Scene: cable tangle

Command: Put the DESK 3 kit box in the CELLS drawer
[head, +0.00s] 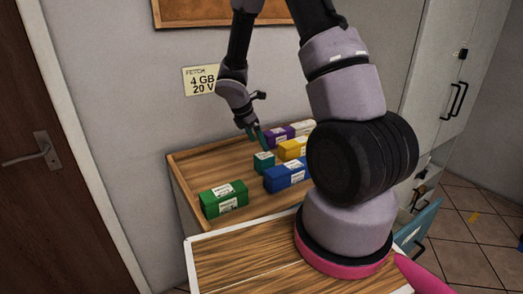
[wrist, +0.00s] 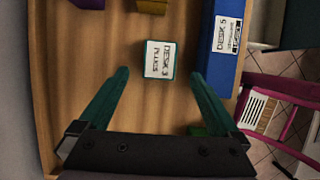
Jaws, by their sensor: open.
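A small teal box (wrist: 159,60) has a white top label that seems to read DESK 3, with a blurred second line. In the head view the teal box (head: 264,163) sits on the wooden tabletop among other boxes. My gripper (head: 256,137) hangs over the table just behind and above it. In the wrist view my gripper (wrist: 159,78) is open and empty, its two teal fingers on either side of and short of the box, not touching it. A pulled-out drawer with a teal-blue front (head: 417,226) shows at the right; I cannot read CELLS on it.
A blue box (head: 286,175) marked DESK 5 stands close right of the teal box. Green (head: 224,200), yellow (head: 292,149) and purple (head: 278,134) boxes are also on the table (head: 205,160). A wall note (head: 201,80) reads 4 GB, 20 V. A pink chair-like frame (wrist: 285,90) stands beyond the edge.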

